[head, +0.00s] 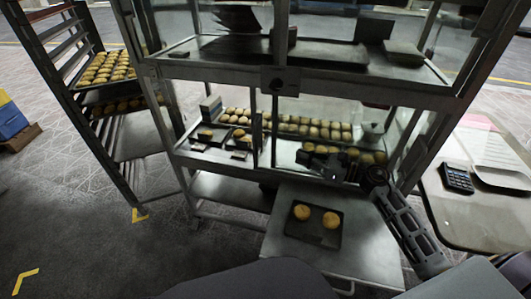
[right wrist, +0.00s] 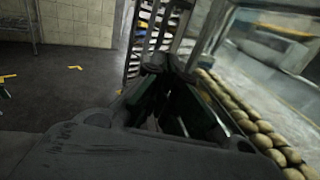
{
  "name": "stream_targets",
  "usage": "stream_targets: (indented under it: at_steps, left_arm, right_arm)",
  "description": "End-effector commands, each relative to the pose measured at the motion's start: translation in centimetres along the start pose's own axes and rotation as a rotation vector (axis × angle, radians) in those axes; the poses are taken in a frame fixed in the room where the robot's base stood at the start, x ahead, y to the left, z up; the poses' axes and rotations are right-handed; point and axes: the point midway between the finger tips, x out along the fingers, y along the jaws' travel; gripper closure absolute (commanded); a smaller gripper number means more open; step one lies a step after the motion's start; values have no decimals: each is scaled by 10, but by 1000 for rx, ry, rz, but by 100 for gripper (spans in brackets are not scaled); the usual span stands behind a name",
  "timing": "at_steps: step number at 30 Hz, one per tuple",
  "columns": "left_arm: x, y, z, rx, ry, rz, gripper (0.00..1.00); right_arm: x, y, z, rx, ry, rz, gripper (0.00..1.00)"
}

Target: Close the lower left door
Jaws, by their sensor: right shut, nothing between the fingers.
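The glass cabinet (head: 205,68) stands in front of me with an upper and a lower level. The lower left door (head: 255,130) shows as a thin upright frame with a dark handle near the cabinet's middle. I cannot tell how far it stands open. My right gripper (head: 303,158) is shut and empty. It points left, in front of the lower right part of the cabinet, to the right of the door's upright edge and apart from it. In the right wrist view its fingertips (right wrist: 165,63) are together, with the row of buns to their right. My left gripper is not in view.
Rows of buns (head: 310,127) lie inside the lower level. A dark tray with two buns (head: 314,227) rests on a metal surface below. A rack (head: 108,100) with bun trays stands at left. A table with a calculator (head: 457,179) is at right.

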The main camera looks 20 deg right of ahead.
Motion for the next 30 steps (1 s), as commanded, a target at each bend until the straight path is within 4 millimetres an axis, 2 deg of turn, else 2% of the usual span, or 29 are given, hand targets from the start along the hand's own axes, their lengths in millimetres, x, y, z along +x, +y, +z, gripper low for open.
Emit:
stream_targets:
  at_steps: [6,20,30]
  left_arm:
    - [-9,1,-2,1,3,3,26]
    - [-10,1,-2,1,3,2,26]
    - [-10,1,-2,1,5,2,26]
  right_arm:
    - [0,0,-6,0,0,0,100]
    - [2,0,-6,0,-1,0,100]
    - [24,0,-5,-2,-2,1,100]
